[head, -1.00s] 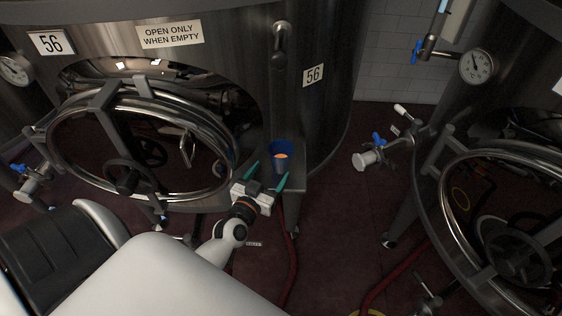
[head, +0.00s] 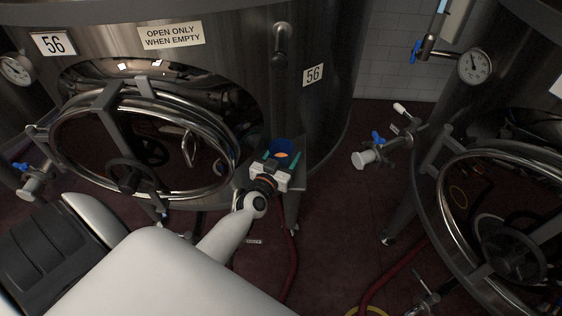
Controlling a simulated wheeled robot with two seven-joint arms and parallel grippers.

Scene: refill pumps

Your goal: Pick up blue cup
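The blue cup (head: 282,146) stands on a small metal shelf (head: 299,178) at the front of the large steel tank. Something orange shows inside it. My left gripper (head: 281,157) reaches in from the lower left, with its green fingers on either side of the cup. The fingers look apart, with the cup between them; I cannot tell whether they touch it. The gripper body hides the lower part of the cup. My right gripper is not in view.
The tank's round door with its handwheel (head: 133,177) is left of the shelf. A second tank with a valve (head: 372,156) stands at the right. Red hoses (head: 292,262) lie on the dark red floor. The floor between the tanks is mostly clear.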

